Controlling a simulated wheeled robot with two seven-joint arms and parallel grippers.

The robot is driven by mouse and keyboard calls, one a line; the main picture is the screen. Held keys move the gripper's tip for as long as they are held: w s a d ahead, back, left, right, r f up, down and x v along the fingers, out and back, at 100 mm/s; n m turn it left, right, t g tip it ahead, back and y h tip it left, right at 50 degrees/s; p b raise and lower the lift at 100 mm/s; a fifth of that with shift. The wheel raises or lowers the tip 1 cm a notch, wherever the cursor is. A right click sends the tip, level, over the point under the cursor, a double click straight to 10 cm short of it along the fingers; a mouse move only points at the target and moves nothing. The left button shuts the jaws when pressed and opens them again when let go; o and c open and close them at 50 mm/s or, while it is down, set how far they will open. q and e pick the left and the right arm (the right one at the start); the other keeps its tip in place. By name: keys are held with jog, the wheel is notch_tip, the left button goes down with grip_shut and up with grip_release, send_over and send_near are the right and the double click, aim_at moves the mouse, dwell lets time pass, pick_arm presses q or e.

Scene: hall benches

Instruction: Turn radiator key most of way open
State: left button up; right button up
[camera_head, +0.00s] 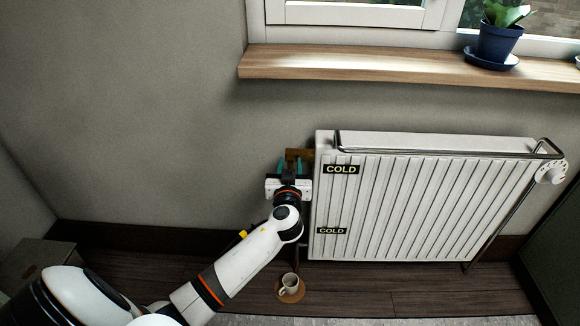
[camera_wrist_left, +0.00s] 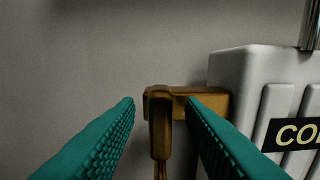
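The white radiator (camera_head: 425,205) hangs on the wall below the window and bears two "COLD" labels. The brass-brown radiator key (camera_wrist_left: 160,125) sticks out at the radiator's upper left end; its flat handle hangs down in the left wrist view. In the head view only a brown part there (camera_head: 298,153) shows behind my gripper. My left gripper (camera_head: 291,162) is at the key. Its teal fingers (camera_wrist_left: 160,103) are open, one on each side of the handle, with a gap visible on both sides. My right gripper is in neither view.
A cup (camera_head: 290,281) on a round brown mat stands on the floor below my left forearm. A white dial (camera_head: 551,174) sits at the radiator's right end. A wooden sill (camera_head: 380,68) holds a blue plant pot (camera_head: 497,42). The wall left of the radiator is clear.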

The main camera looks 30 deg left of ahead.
pick_arm(q)
grip_shut()
